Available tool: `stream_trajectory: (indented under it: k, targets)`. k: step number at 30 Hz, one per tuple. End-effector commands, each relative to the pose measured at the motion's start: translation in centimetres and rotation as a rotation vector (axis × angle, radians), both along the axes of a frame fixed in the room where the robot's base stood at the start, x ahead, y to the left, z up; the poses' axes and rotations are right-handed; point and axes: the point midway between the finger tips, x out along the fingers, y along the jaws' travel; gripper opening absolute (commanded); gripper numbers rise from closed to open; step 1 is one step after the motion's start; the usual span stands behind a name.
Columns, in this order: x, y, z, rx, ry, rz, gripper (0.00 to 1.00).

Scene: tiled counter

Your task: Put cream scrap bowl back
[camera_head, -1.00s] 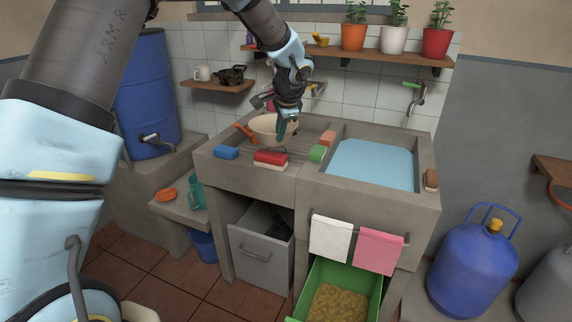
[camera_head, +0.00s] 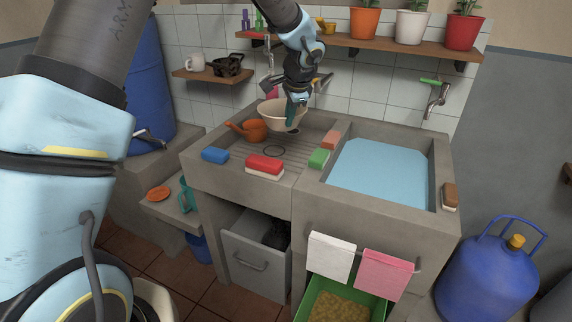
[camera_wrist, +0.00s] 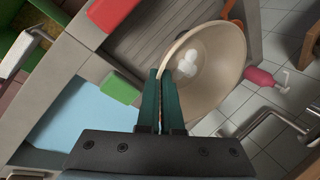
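The cream bowl (camera_head: 272,113) is held in the air above the ribbed drainboard on the left half of the counter. It also shows in the wrist view (camera_wrist: 222,75), with a few small white lumps (camera_wrist: 188,65) inside. My gripper (camera_head: 291,118) has its two teal fingers at the bowl's right side. In the wrist view the fingers (camera_wrist: 162,76) are close together at the bowl's rim, with the bowl extending to the right of them. My gripper appears shut on this rim.
An orange dipper (camera_head: 248,130) stands just left of the bowl. A red-and-white brush (camera_head: 265,165), a blue sponge (camera_head: 215,155) and a green block (camera_head: 319,159) lie near the front. The water basin (camera_head: 385,168) is at right. A plant shelf (camera_head: 385,46) hangs behind.

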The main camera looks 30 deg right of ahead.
Motion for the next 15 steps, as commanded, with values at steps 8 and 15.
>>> stream_trajectory:
  k: [8,15]
  targets:
    - [0.0,0.0,-3.5,0.002,0.002,0.001,0.0]
    - [0.0,0.0,-6.5,0.001,0.001,0.0,0.0]
